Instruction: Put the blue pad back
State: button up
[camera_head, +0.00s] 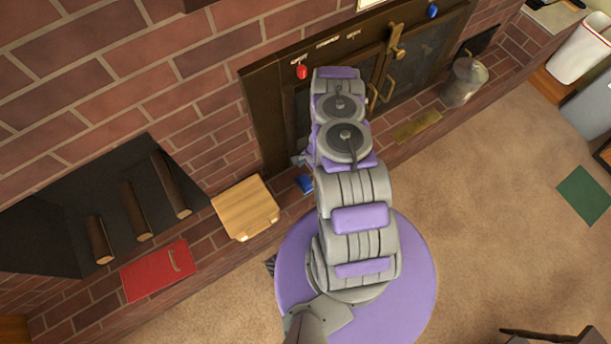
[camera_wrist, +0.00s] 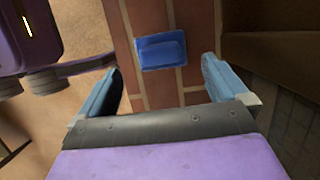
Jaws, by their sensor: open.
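The blue pad (camera_wrist: 162,52) is a small rectangle with a raised middle. It lies on the brick hearth (camera_wrist: 192,20), ahead of my gripper (camera_wrist: 160,75) in the wrist view. My gripper is open, with one blue-grey finger on each side, and nothing shows between them. The pad lies apart from the fingers, roughly centred beyond the gap. In the head view a small part of the blue pad (camera_head: 305,184) shows just left of my arm. My arm hides most of my gripper there.
A wooden board (camera_head: 245,207) and a red pad (camera_head: 158,270) lie left on the hearth. A dark fireplace door (camera_head: 400,65) stands behind, with red (camera_head: 301,72) and blue (camera_head: 432,12) knobs. A metal canister (camera_head: 464,80) stands right. A green pad (camera_head: 585,196) lies on open carpet.

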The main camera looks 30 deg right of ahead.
jog(key=v, duration=0.3)
jog(key=shift+r+p, duration=0.2)
jog(key=shift+p, duration=0.1)
jog(key=shift+s, duration=0.1)
dwell(0.3)
